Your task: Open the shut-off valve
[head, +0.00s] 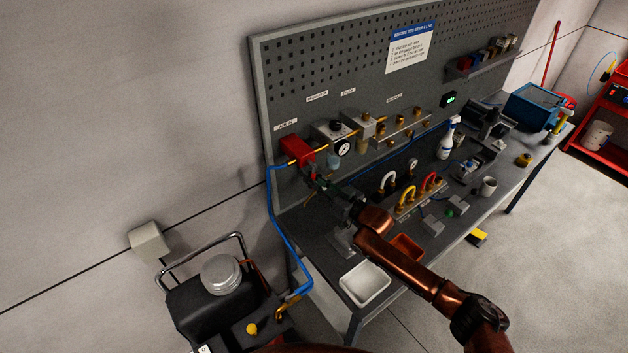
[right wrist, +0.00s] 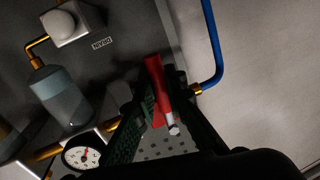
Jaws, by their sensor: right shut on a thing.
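The shut-off valve (head: 297,150) is a red block on the pipe at the left end of the pegboard in the head view. In the right wrist view its red handle (right wrist: 155,80) points toward the camera and ends in a pale tip. My right gripper (head: 314,180) reaches up to the valve from below. In the right wrist view the dark green fingers of my right gripper (right wrist: 158,92) stand on both sides of the handle, shut on it. The exact contact is dark and partly hidden. My left gripper is not in view.
A blue hose (head: 273,215) runs down beside the valve. A pressure gauge (head: 343,148) sits just right of it. The workbench below holds a white tray (head: 364,284), a red tray (head: 405,247) and coloured hose loops. A black compressor (head: 212,305) stands at lower left.

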